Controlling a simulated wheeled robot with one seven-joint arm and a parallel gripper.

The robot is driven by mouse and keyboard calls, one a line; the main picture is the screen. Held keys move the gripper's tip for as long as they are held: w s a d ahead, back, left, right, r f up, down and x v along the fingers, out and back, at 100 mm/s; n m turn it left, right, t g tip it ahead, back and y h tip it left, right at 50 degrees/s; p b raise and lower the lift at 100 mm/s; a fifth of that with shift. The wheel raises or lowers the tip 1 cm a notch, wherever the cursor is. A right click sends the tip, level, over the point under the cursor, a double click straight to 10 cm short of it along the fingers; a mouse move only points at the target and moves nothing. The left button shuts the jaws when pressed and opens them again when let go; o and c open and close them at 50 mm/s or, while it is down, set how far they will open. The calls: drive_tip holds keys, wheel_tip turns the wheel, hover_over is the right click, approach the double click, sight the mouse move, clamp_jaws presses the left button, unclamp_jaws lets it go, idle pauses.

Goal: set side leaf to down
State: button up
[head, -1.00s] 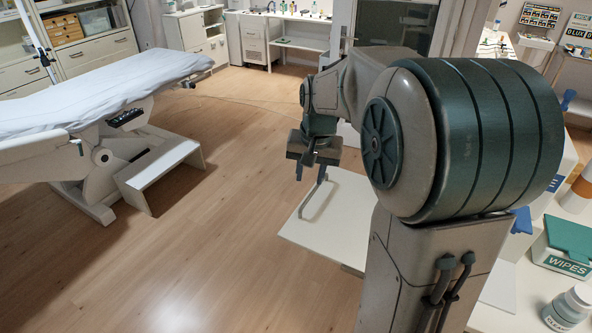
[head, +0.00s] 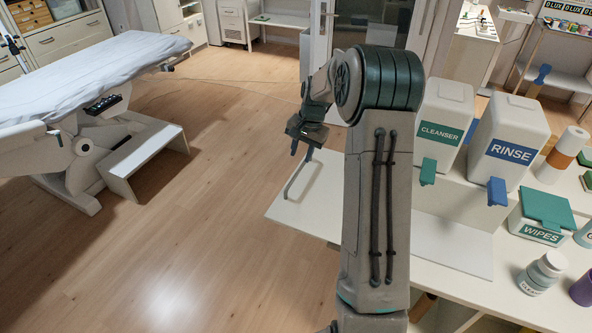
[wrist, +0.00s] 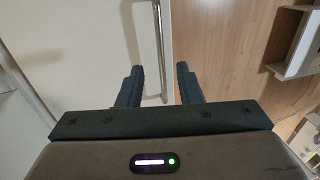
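The side leaf (head: 312,208) is a pale flat panel at the left end of the white table. It looks about level with the tabletop. A thin grey handle bar (head: 298,177) runs along its left edge. My gripper (head: 300,153) is over the far end of the leaf, close to the bar, pointing down. In the wrist view the leaf (wrist: 90,60) fills the left side. The open fingers of my gripper (wrist: 161,84) appear on either side of the handle bar (wrist: 158,45). I cannot tell how far the fingertips are above it.
Cleanser (head: 443,122) and rinse (head: 506,140) dispensers, a wipes box (head: 542,215) and small bottles stand on the table at the right. A treatment couch (head: 90,75) with a white step (head: 145,160) is at the left. The wooden floor (head: 210,220) between is clear.

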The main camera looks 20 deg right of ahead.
sight(295, 176)
drive_tip(key=f, duration=0.3)
drive_tip(key=f+p, duration=0.1)
drive_tip(key=f, duration=0.2)
drive_tip(key=w+a+f, duration=0.1)
drive_tip(key=f, duration=0.1)
drive_tip(key=shift+w+a+f, duration=0.1)
drive_tip(key=shift+f, duration=0.3)
clamp_jaws()
